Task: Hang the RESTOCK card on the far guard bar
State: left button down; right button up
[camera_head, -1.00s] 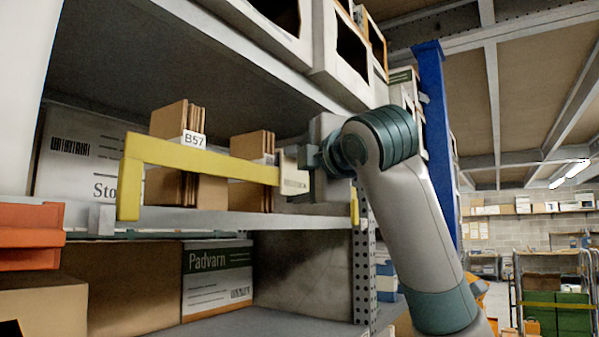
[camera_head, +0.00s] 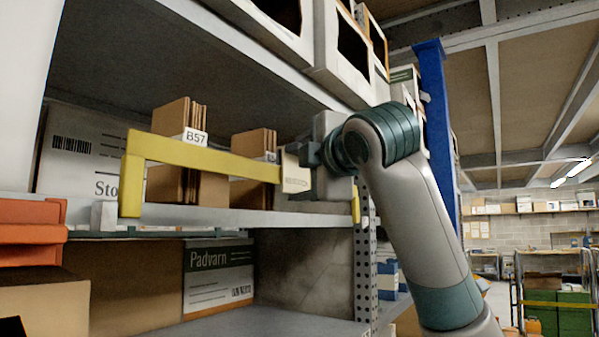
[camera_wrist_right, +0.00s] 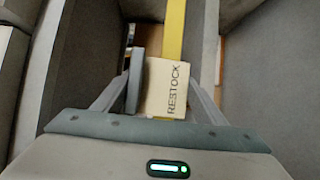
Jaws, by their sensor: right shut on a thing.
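The RESTOCK card (camera_head: 296,179) is a small cream tag with dark lettering, readable in the right wrist view (camera_wrist_right: 160,92). My right gripper (camera_head: 308,163) is shut on it. The yellow guard bar (camera_head: 215,159) runs along the shelf front, with a bent-down end at the left. The card overlaps the bar towards its right end; I cannot tell whether it is hooked over it. In the right wrist view the bar (camera_wrist_right: 175,28) runs away beyond the card, between my fingers (camera_wrist_right: 170,85). My left gripper is not in view.
Brown cartons (camera_head: 180,150) with a B57 label stand behind the bar on the shelf (camera_head: 230,219). A Padvarn box (camera_head: 218,275) sits below. An orange bin (camera_head: 30,245) is at left, a blue upright (camera_head: 437,130) behind my arm.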

aim_at(298, 187)
jog(key=shift+f+b, duration=1.15)
jog(key=shift+f, duration=0.3)
dwell(0.4)
jog(key=o, duration=1.1)
jog(key=shift+s+d, duration=0.1)
jog(key=shift+s, duration=0.05)
jog(key=b+v, duration=0.9)
jog(key=v, duration=0.8)
jog(key=shift+s, duration=0.1)
